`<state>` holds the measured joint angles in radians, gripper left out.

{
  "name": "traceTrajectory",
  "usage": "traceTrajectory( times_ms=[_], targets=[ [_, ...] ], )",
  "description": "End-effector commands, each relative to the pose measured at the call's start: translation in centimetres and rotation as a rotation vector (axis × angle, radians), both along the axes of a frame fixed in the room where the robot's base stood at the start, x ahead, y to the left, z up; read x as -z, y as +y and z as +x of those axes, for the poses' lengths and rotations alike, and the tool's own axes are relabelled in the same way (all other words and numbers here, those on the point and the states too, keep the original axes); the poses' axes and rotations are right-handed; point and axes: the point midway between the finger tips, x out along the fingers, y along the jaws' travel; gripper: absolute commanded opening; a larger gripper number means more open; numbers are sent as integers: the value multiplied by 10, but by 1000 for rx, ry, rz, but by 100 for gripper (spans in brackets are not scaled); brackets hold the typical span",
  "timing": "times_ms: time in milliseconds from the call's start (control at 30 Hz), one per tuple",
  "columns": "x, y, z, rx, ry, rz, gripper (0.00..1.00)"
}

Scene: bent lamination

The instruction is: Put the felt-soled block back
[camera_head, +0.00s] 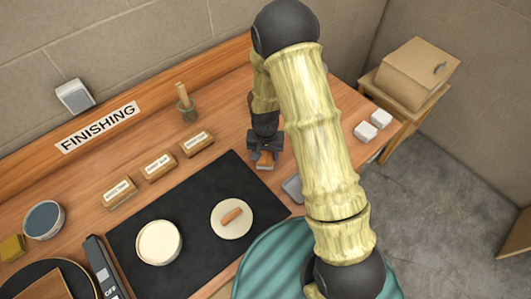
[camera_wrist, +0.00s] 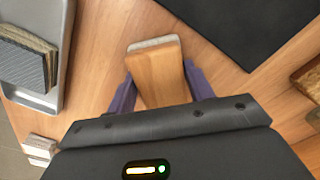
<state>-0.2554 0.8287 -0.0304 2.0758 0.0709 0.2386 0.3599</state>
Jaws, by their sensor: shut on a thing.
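The felt-soled block (camera_wrist: 157,72) is a plain wooden block with a pale grey layer along its far end in the wrist view. It also shows, small, below my gripper in the head view (camera_head: 265,163). My gripper (camera_head: 265,149) is shut on the block, with a purple finger on each side of it in the wrist view (camera_wrist: 160,92). The block is over the bare wooden bench, right of the black mat's upper corner in the head view. I cannot tell whether it touches the bench. My gripper hides its near end.
A black mat (camera_head: 185,255) holds a cream bowl (camera_head: 159,243) and a pale disc (camera_head: 241,225) with a small wooden piece. Several labelled wooden blocks (camera_head: 159,167) line the back. A grey tray (camera_wrist: 67,45) holds a dark-faced block (camera_wrist: 22,62). Two white cubes (camera_head: 366,131) stand right.

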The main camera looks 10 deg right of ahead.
Motion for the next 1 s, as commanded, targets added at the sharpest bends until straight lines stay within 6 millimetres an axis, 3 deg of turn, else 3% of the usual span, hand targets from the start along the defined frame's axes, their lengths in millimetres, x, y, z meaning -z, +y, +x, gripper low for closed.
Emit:
traceTrajectory(
  times_ms=[33,67,167,633,1000],
  targets=[
    [3,0,0,0,0,0,34],
    [2,0,0,0,0,0,56],
    [2,0,0,0,0,0,74],
    [-7,0,1,0,-2,1,74],
    [-57,0,1,0,-4,0,74]
  ],
)
